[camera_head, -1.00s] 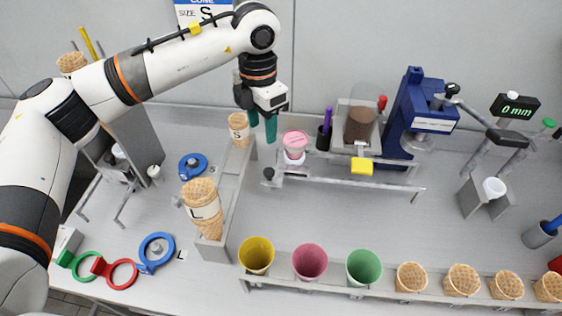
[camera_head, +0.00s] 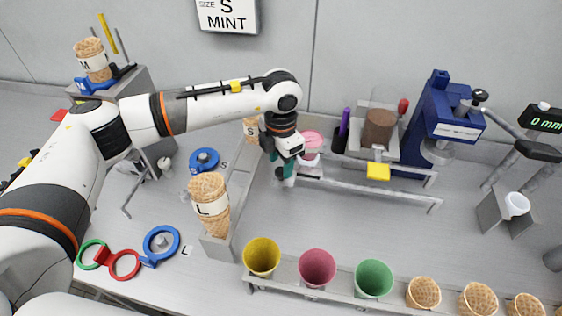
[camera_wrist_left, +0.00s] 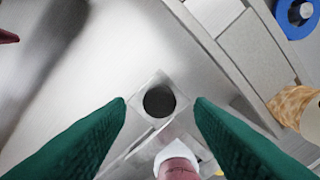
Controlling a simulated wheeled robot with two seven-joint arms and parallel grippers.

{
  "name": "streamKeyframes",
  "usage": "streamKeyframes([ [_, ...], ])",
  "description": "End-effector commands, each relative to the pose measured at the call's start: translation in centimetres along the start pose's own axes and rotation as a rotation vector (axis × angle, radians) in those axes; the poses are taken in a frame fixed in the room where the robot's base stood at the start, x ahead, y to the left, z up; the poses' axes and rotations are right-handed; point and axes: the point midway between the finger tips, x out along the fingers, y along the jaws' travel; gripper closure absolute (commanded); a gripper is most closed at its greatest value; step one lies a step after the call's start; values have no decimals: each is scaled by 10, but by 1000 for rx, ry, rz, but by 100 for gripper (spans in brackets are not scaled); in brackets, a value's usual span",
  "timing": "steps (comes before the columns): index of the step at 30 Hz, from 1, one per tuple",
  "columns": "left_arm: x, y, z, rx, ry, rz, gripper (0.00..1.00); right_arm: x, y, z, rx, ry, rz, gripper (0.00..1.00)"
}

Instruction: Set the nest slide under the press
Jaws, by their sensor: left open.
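The nest slide (camera_head: 309,171) stands at the left end of two metal rails (camera_head: 380,192), left of and apart from the blue press (camera_head: 430,118). A cup with a pink top (camera_head: 312,142) sits in it; the cup also shows at the bottom of the left wrist view (camera_wrist_left: 178,168). The slide's dark round knob (camera_wrist_left: 159,101) lies between my left fingertips in that view, with gaps on both sides. My left gripper (camera_head: 280,171) is open and empty at the slide's left end, hiding the knob in the head view. My right gripper is not in view.
A yellow block (camera_head: 378,172) is at the rails' middle, before a brown container (camera_head: 379,127). Coloured cups and cones fill a front rack (camera_head: 340,300). The table between the rails and front rack is clear.

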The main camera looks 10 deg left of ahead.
Motion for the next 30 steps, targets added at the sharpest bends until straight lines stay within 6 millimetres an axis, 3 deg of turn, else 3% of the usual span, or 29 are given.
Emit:
streamKeyframes([
  [6, 19, 0, 0, 1, 1, 0, 52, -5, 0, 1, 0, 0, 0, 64],
  [15, 22, 0, 0, 1, 1, -1, 52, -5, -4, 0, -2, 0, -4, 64],
  [24, 21, 0, 0, 1, 1, -1, 99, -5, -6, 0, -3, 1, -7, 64],
  [30, 22, 3, -3, 2, 2, 0, 100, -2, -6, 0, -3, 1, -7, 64],
])
